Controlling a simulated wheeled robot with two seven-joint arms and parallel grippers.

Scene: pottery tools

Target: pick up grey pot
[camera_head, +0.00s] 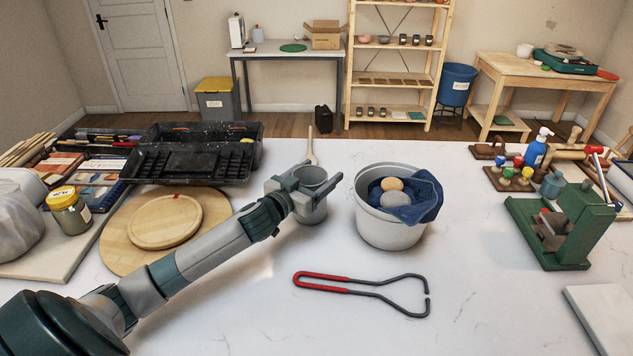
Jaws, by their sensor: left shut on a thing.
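The grey pot (313,209) is a small cylinder near the middle of the white table. My left arm comes in from the lower left. My left gripper (321,187) is at the upper part of the pot, its fingers shut on the wall near the rim. The gripper hides part of the rim and left side. The pot looks upright; I cannot tell whether its base touches the table. A wooden-handled tool (311,146) shows just behind it. My right gripper is not in view.
A white bucket (388,228) with sponges and a blue cloth stands just right of the pot. Red-handled tongs (325,281) lie in front. Round wooden boards (128,252) and a black toolbox (190,165) are left. A green press (565,225) stands right.

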